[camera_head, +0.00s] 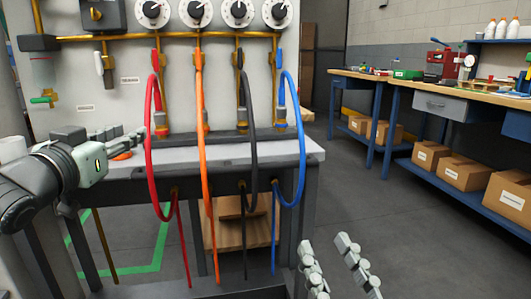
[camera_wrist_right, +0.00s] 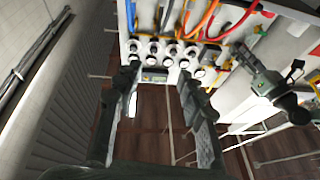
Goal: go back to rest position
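My left gripper (camera_head: 135,140) reaches in from the left over the grey bench top, its fingers pointing right toward the red hose (camera_head: 152,150). Its fingers show side-on and look close together; I cannot tell whether they hold anything. A small orange-red part (camera_head: 121,156) shows just below them. My right gripper (camera_head: 324,243) is at the bottom right of centre in the head view, in front of the bench. Its two fingers are apart with nothing between them. The right wrist view also shows this gripper (camera_wrist_right: 158,76) open and empty.
Orange (camera_head: 203,150), black (camera_head: 250,130) and blue (camera_head: 300,150) hoses hang in loops from the gauge panel (camera_head: 120,70). The grey bench (camera_head: 280,150) stands below. A wooden workbench (camera_head: 450,93) with cardboard boxes (camera_head: 465,172) stands at right. Open floor (camera_head: 390,220) lies between.

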